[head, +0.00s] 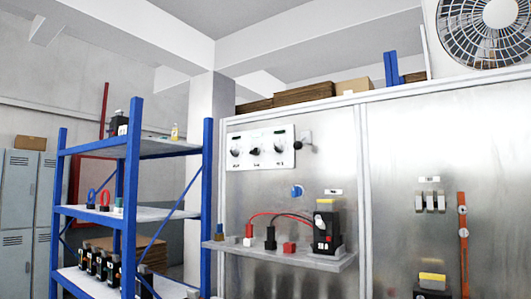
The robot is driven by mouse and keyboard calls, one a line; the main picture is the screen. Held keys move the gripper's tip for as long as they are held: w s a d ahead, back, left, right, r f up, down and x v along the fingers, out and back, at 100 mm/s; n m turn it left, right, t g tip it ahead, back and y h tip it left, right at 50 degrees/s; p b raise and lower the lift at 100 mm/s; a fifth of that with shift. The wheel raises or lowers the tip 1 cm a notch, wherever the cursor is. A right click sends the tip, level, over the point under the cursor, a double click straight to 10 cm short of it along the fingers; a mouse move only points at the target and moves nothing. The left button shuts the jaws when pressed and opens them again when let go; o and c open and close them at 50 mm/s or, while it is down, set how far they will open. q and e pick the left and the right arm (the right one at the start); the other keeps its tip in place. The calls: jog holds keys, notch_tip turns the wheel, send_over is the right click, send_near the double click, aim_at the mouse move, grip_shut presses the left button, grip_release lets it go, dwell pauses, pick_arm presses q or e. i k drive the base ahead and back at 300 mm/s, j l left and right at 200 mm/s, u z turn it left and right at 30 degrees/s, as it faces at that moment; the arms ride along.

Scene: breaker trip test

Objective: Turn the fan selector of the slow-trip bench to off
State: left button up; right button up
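A metal-panelled bench fills the right half of the head view, with a narrow grey shelf (285,257) on it. A white control plate (260,163) on its left panel carries a row of 3 dark knobs, the middle one (254,151) among them. Small labels lie under them, too small to read. A dark round knob or button (298,145) sits at the plate's right edge. I cannot tell which knob is the fan selector, or its setting. A caged fan (487,28) is at the top right; I cannot tell whether it spins. Neither gripper shows.
A black breaker device (326,230) with red and black leads stands on the shelf. A blue round part (297,190) is on the panel above. A blue-framed rack (130,200) with several devices stands left, near the bench. Grey lockers (17,190) are behind it.

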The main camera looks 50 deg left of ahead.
aim_at(254, 150)
jog(key=j+z, duration=0.15)
jog(key=j, duration=0.2)
jog(key=k+j+z, duration=0.1)
jog(key=j, duration=0.25)
jog(key=k+j+z, duration=0.15)
jog(key=j, duration=0.2)
jog(key=k+j, duration=0.1)
jog(key=j, duration=0.25)
jog(key=k+j, duration=0.1)
jog(key=j, duration=0.25)
jog(key=k+j+z, duration=0.1)
jog(key=j, duration=0.25)
